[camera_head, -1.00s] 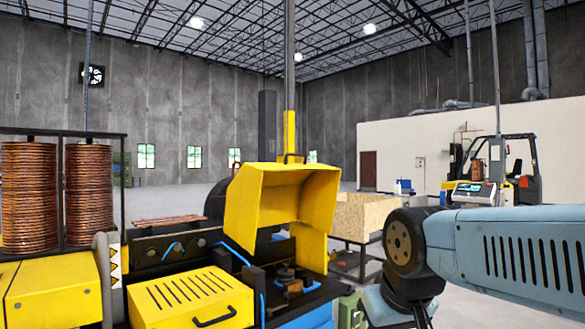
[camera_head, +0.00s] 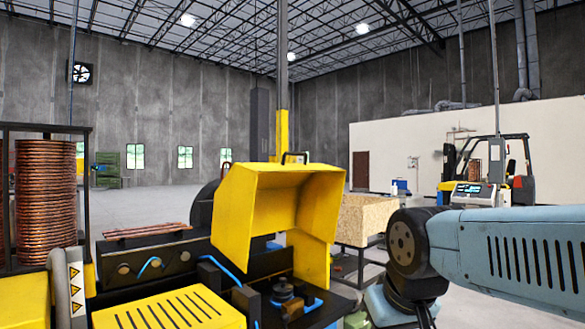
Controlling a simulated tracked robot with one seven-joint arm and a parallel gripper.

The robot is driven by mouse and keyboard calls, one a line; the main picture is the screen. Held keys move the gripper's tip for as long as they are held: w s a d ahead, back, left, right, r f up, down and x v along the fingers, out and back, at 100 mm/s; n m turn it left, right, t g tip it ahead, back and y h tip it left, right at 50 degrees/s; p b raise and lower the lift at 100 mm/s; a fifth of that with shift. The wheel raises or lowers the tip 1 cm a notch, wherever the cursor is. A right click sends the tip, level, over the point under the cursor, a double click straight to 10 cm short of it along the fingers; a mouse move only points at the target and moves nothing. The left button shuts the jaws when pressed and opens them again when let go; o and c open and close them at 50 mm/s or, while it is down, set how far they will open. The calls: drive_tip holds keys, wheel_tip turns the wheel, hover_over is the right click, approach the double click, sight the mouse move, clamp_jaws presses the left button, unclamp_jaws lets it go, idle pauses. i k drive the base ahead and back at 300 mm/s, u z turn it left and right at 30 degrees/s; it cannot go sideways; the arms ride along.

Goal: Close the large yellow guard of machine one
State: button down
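The large yellow guard (camera_head: 268,205) stands raised and open on the machine (camera_head: 150,270). Its hollow inside faces me, and a small black handle (camera_head: 296,157) shows at its top edge. Below it, the dark work area with a small round tool part (camera_head: 284,290) is exposed. My blue arm reaches in from the right edge, to the right of the guard and apart from it. The arm bends down at a dark round joint, and its lower end leaves the bottom of the picture. My gripper's fingers are not visible.
A slotted yellow cover (camera_head: 170,312) is at the front of the machine. Copper coils (camera_head: 46,200) stand in a black frame at left. A forklift (camera_head: 500,170) is far right. Open floor lies behind the machine at left.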

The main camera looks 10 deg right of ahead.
sight(252, 200)
drive_tip(key=i, duration=0.5)
drive_tip(key=u, duration=0.05)
drive_tip(key=k, duration=1.2)
drive_tip(key=z, duration=0.6)
drive_tip(key=i, duration=1.85)
drive_tip(key=u, duration=0.5)
